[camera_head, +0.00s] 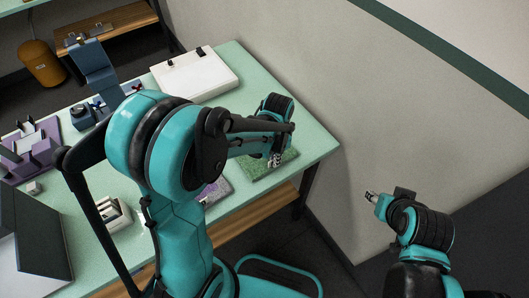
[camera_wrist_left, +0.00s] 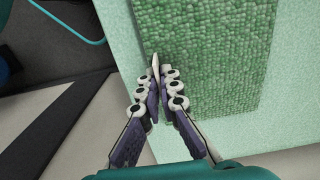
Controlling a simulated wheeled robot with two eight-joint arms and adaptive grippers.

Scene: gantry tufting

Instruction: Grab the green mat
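The green mat (camera_head: 269,165) lies at the front right corner of the light green table in the head view.
The light green table (camera_head: 322,147) ends just right of the mat, with a wall (camera_head: 340,90) behind. A patterned purplish piece (camera_head: 216,191) lies left of the mat. A white board (camera_head: 195,75), a blue stand (camera_head: 95,68) and purple holders (camera_head: 35,150) stand farther left.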

